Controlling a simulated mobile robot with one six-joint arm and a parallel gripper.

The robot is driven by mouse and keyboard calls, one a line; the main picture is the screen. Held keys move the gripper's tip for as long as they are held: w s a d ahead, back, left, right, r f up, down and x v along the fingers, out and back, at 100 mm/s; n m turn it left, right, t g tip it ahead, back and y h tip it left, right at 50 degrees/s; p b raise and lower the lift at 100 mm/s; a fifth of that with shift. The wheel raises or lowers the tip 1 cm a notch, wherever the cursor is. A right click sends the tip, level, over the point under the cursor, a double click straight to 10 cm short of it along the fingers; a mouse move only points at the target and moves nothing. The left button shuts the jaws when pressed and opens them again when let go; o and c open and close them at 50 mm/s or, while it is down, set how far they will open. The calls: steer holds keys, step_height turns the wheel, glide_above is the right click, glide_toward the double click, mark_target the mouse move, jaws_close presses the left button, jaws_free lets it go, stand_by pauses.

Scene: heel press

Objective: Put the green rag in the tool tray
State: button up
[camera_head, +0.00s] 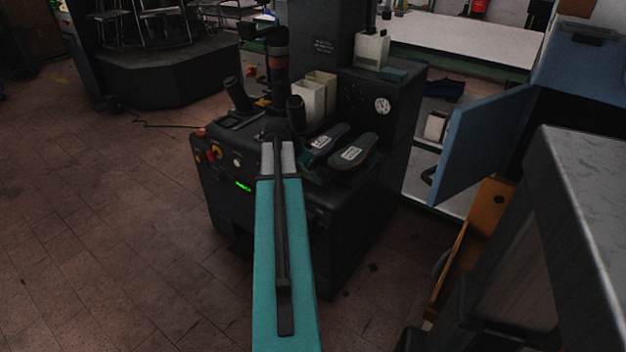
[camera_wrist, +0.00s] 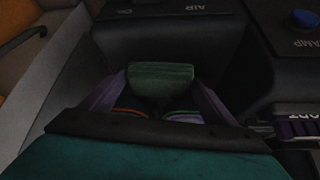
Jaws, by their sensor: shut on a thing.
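The green rag (camera_wrist: 161,74) shows in the wrist view as a folded, dark green block. My gripper (camera_wrist: 160,92) is shut on it, with one finger at each side. Its lower part between the fingers is in shadow. A dark machine face with the word AIR lies just beyond the rag; I cannot tell whether they touch. In the head view my teal arm reaches toward the black press, and the gripper and held rag cannot be made out. I cannot pick out the tool tray with certainty in either view.
The black press (camera_head: 270,205) carries two shoe soles (camera_head: 353,151), upright black handles, pale bins (camera_head: 318,92) and a gauge (camera_head: 382,105). A blue door (camera_head: 478,145) stands open at right, beside a grey-topped cabinet (camera_head: 590,190). The floor at left is clear.

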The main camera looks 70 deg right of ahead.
mark_target(310, 175)
steer(key=shift+f+b, duration=0.3)
steer(key=shift+f, duration=1.45)
steer(key=o, duration=1)
steer(key=shift+f, duration=0.1)
steer(key=shift+o, duration=0.2)
steer(key=p+v, duration=0.1)
steer(key=v, duration=1.1)
